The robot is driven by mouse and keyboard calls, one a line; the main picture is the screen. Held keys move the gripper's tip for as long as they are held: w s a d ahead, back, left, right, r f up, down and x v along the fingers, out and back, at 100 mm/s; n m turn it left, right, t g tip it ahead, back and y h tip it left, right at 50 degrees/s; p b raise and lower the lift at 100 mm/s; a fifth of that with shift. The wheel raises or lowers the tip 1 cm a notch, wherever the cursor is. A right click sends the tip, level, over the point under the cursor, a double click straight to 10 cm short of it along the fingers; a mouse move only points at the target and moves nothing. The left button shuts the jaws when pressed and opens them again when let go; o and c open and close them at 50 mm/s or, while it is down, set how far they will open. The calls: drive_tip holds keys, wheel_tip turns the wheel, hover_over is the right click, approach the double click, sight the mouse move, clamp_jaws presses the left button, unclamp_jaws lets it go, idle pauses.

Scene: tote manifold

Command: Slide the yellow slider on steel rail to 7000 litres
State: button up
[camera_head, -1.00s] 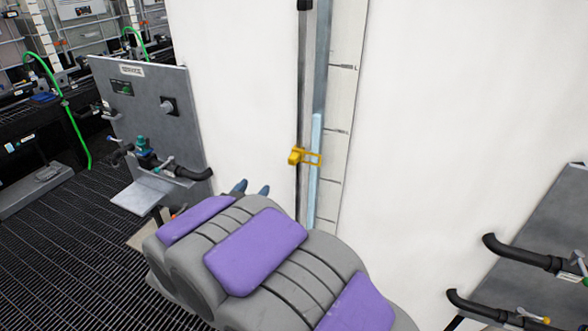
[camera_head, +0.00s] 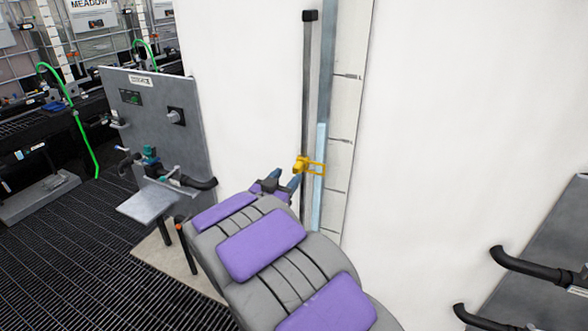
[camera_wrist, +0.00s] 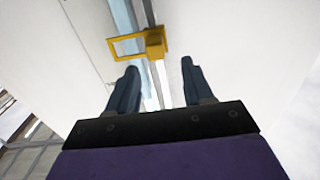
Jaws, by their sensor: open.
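The yellow slider (camera_head: 308,165) is a small block with an open rectangular frame on its right. It sits on the vertical steel rail (camera_head: 307,80) against the white tank wall. The frame reaches across a pale blue sight tube beside a marked scale strip (camera_head: 346,110); no numbers are legible. My gripper (camera_head: 284,177) is open and empty, just left of and slightly below the slider in the head view. In the wrist view, the slider (camera_wrist: 154,43) appears beyond the fingertips of my gripper (camera_wrist: 160,70), roughly between them. I see no contact.
A grey panel (camera_head: 160,125) with valves and a black pipe stands left of the rail. More black pipes (camera_head: 530,263) stick out at lower right. The white wall around the rail is clear. The floor is dark grating (camera_head: 85,245).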

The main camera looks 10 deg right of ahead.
sight(297, 170)
drive_tip(key=x, duration=0.6)
drive_tip(key=shift+s+d+b, duration=0.25)
drive_tip(key=shift+d+b, duration=0.05)
drive_tip(key=shift+d, duration=0.1)
drive_tip(key=shift+w, duration=0.4)
drive_tip(key=shift+w+a, duration=0.1)
drive_tip(key=shift+a, duration=0.15)
drive_tip(key=shift+d, duration=0.4)
drive_tip(key=c, duration=0.3)
clamp_jaws()
